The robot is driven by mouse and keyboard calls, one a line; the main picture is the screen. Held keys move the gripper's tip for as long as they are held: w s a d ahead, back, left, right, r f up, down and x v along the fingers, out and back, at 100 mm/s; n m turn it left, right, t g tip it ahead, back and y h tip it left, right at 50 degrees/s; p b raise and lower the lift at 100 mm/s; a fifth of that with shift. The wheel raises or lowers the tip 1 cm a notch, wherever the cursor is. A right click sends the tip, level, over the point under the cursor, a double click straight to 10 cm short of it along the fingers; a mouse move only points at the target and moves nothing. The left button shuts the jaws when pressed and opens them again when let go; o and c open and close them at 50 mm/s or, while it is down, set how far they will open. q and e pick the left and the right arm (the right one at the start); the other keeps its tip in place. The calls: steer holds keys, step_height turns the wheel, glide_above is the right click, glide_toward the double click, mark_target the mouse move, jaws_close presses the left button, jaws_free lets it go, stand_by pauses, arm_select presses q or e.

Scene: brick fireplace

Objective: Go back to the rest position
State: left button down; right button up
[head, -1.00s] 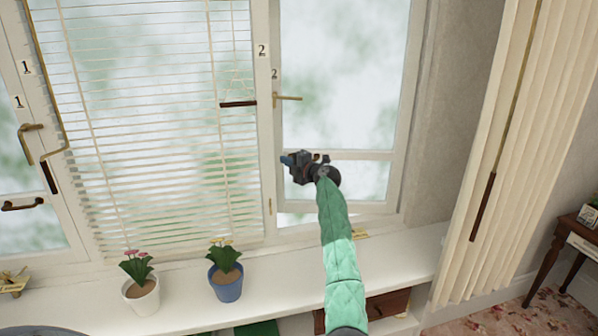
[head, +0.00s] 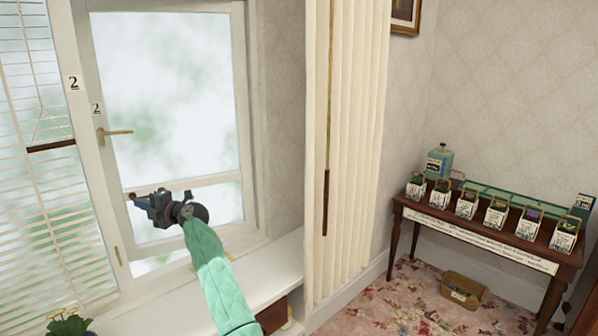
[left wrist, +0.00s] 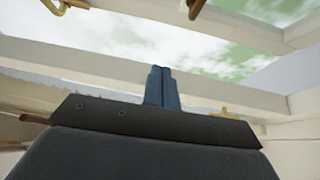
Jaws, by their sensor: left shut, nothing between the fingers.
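My left gripper (head: 140,201) is in front of the lower part of the window marked 2 (head: 160,90) in the head view, at the end of my green-sleeved arm. Its fingers are together and empty in the left wrist view (left wrist: 161,86). The brass window handle (head: 115,132) is above the gripper, apart from it. My right gripper is in neither view.
The sill (head: 180,303) runs below the window, with a plant (head: 68,327) at the lower left. A cream vertical blind (head: 350,150) hangs right of the window. A wooden table (head: 480,230) with several small boxes stands at the right. A basket (head: 464,290) is on the floral carpet.

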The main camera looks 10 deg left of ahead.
arm_select(q)
steer(key=s+d+f+m+t+h, duration=0.1)
steer(key=s+d+m+t+h, duration=0.1)
steer(key=d+m+t+h, duration=0.55)
steer(key=s+d+f+m+t, duration=0.25)
steer(key=d+m+t, duration=0.25)
steer(key=m+t, duration=0.6)
steer(key=s+d+f+m+g+h, duration=0.5)
steer(key=s+d+f+m+h, duration=0.5)
steer(key=d+f+m+h, duration=0.4)
steer(key=s+d+f+m+g, duration=0.1)
steer(key=s+d+f+g, duration=0.3)
steer(key=s+f, duration=0.4)
steer(key=s+d+f+m+g, duration=0.2)
steer(key=s+d+f+g, duration=0.15)
steer(key=s+f, duration=0.5)
steer(key=s+f+g+y, duration=0.3)
steer(key=s+g, duration=0.3)
steer(key=s, duration=1.5)
steer(key=s+d+f+g, duration=0.1)
steer(key=s+d+f, duration=0.1)
steer(key=f, duration=1.5)
steer(key=s+d+f+g, duration=0.1)
steer(key=s+d+f, duration=0.1)
steer(key=f, duration=1.5)
steer(key=shift+d, duration=0.65)
steer(key=shift+s+h, duration=0.1)
steer(key=shift+h, duration=0.15)
